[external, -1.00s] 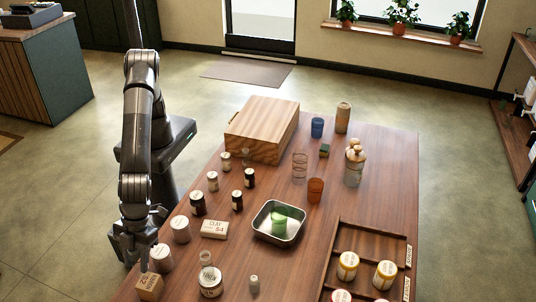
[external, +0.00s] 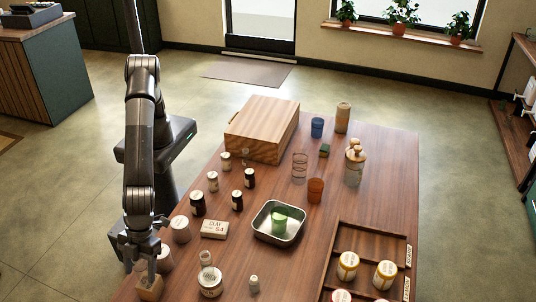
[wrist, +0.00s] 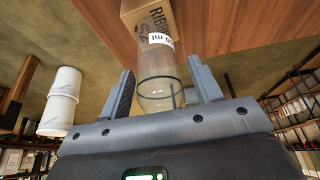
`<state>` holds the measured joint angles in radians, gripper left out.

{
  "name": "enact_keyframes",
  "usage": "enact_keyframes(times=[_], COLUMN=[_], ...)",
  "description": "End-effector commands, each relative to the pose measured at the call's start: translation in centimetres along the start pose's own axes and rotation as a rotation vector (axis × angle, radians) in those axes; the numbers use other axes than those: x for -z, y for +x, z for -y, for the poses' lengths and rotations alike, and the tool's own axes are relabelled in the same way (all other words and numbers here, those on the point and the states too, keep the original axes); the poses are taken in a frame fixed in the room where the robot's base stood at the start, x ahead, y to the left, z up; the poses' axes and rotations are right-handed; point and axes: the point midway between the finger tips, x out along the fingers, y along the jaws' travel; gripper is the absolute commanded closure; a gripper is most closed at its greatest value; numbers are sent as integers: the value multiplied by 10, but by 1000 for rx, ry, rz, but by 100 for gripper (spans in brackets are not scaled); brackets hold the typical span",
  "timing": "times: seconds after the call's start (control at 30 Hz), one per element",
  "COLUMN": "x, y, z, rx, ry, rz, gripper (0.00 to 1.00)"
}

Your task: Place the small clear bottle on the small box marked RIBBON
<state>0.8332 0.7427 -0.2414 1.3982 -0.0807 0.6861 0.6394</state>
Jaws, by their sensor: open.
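The small box marked RIBBON (external: 149,291) sits at the near left edge of the table; its lettered face shows in the wrist view (wrist: 155,17). The small clear bottle (wrist: 158,72), with a white label, is between my gripper's fingers (wrist: 170,88) in the wrist view. Its labelled end meets the box, so it appears to stand on it, though exact contact is hard to tell. My gripper is open, with a finger on either side of the bottle. In the external view my gripper (external: 146,268) is low over the box, and the bottle is hard to make out there.
White-lidded jars (external: 181,229) stand close behind the box. A CLAY box (external: 214,229) and a metal tray (external: 277,222) lie farther off. Floor lies open to the left.

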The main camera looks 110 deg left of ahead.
Motion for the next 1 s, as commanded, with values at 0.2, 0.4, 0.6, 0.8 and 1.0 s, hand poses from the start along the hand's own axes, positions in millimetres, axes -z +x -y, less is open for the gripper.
enact_keyframes(times=[0.2, 0.4, 0.6, 0.8, 1.0], x=[1, 2, 2, 1, 1], y=[-3, -30, -74, -108, -122], z=[0, 1, 1, 0, 0], rx=[1, 3, 2, 1, 0], ry=[0, 0, 0, 0, 0], rz=[-1, -3, -2, -1, -1], gripper=[41, 41, 41, 41, 41])
